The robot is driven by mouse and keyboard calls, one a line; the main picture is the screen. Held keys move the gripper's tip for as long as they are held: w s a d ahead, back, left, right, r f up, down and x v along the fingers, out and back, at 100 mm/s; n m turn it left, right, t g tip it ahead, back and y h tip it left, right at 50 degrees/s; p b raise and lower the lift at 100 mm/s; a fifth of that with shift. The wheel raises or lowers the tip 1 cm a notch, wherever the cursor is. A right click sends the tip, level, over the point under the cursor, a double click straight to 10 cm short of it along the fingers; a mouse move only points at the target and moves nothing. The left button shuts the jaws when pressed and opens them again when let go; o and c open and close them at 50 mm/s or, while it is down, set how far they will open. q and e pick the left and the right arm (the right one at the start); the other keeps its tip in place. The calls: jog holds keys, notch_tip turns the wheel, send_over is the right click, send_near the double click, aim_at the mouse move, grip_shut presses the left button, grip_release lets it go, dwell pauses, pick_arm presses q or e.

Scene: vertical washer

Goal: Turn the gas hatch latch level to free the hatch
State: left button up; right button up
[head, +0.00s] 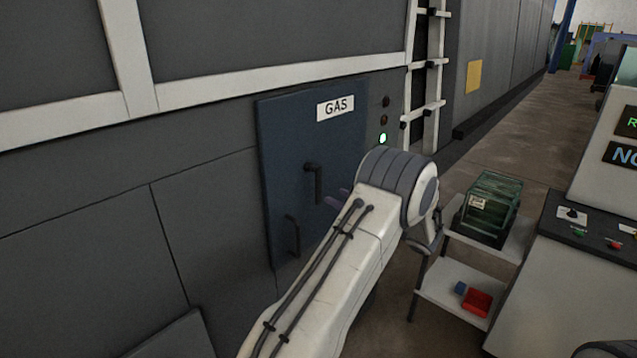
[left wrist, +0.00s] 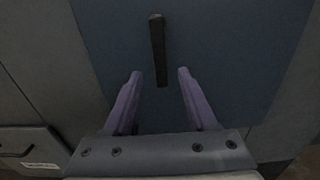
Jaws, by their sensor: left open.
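The gas hatch (head: 278,140) is a dark blue panel with a white GAS label, flat against the grey machine wall. Its latch (head: 318,183) is a dark lever hanging down from a pivot near the hatch middle. A fixed-looking dark handle (head: 293,236) sits lower left on the hatch. My left gripper is mostly hidden behind my arm in the head view, with a purple finger (head: 335,201) showing just right of the latch. In the left wrist view the open purple fingers (left wrist: 158,92) stand on either side of the latch's lower end (left wrist: 158,50), apart from it. My right gripper is not seen.
Indicator lights (head: 383,138), one lit green, are right of the hatch. A white ladder (head: 431,112) stands farther right. A small cart (head: 457,283) with a green glass-like box (head: 488,208) and a control console (head: 570,240) are at the right. The aisle floor behind is clear.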

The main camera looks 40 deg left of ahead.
aim_at(320, 189)
pick_arm(q)
jog(key=a+p, duration=0.1)
jog(key=a, duration=0.2)
jog(key=a+p, duration=0.2)
jog(key=a, duration=0.2)
jog(key=shift+w+a+r, duration=0.1)
jog(key=shift+w+r, duration=0.05)
jog(key=shift+w, duration=0.05)
jog(key=shift+w+a+p, duration=0.1)
jog(key=shift+a+p, duration=0.2)
jog(key=shift+a, duration=0.25)
grip_shut()
dwell(0.6)
